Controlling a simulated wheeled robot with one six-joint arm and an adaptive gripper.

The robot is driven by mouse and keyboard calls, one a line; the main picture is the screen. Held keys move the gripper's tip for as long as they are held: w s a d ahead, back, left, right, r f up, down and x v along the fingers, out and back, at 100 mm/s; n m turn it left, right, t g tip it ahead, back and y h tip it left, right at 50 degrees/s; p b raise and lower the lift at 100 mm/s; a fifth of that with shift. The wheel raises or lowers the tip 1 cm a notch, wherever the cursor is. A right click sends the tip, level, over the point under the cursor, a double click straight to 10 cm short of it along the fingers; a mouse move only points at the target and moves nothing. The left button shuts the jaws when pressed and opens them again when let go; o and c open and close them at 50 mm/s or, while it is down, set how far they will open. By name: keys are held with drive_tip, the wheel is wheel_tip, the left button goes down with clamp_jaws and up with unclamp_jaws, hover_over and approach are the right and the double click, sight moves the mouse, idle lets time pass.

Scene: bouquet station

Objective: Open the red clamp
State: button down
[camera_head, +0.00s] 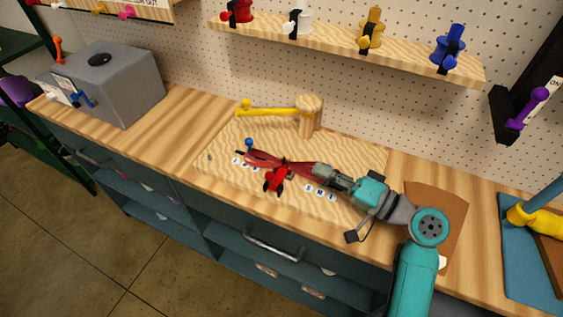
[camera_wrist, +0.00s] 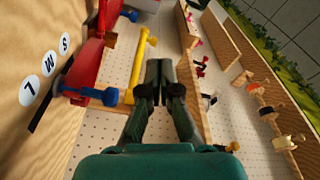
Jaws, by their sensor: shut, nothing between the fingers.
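The red clamp (camera_head: 273,180) sits on a pale wooden board (camera_head: 232,130) on the workbench, with long red parts reaching left and right. In the wrist view the red clamp (camera_wrist: 87,62) stands at the left, with a blue-ended piece (camera_wrist: 88,95) beside it. My gripper (camera_head: 318,170) comes in from the right, at the right end of the red parts; whether it touches them is unclear. In the wrist view my gripper (camera_wrist: 158,72) is shut and empty, its fingertips to the right of the clamp. The gripper hides part of the board.
A yellow bar (camera_head: 266,112) runs to a wooden post (camera_head: 309,116) behind the clamp. White letter labels (camera_head: 320,192) lie along the board's front. A grey box (camera_head: 120,88) stands at the left. A shelf (camera_head: 340,47) with coloured spools hangs above. The bench left of the board is clear.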

sight(272, 173)
drive_tip(key=x, duration=1)
drive_tip(key=shift+s+a, duration=0.1)
drive_tip(key=shift+s+f, duration=0.25)
drive_tip(key=shift+s, duration=0.25)
drive_tip(key=shift+s+f, duration=0.2)
drive_tip(key=shift+s, duration=0.3)
drive_tip(key=shift+s+a+f, duration=0.2)
drive_tip(key=shift+s+f, duration=0.15)
drive_tip(key=shift+s, duration=0.45)
drive_tip(key=shift+s+n, duration=0.25)
drive_tip(key=shift+n, duration=0.15)
drive_tip(key=shift+s+a+n+y, duration=0.3)
drive_tip(key=shift+s+n, duration=0.35)
drive_tip(key=shift+n, duration=0.35)
drive_tip(key=s+n, duration=0.1)
drive_tip(key=n, duration=0.2)
drive_tip(key=s+a+f+n+g, duration=0.1)
drive_tip(key=n, duration=0.2)
drive_tip(key=s+f+n+y, duration=0.1)
drive_tip(key=s+n, duration=0.1)
drive_tip(key=n, duration=0.1)
drive_tip(key=shift+a+f, duration=0.1)
drive_tip(key=shift+a, duration=0.1)
drive_tip(key=shift+s+a+f, duration=0.1)
drive_tip(key=shift+s+f, duration=0.05)
drive_tip(key=shift+f, duration=0.1)
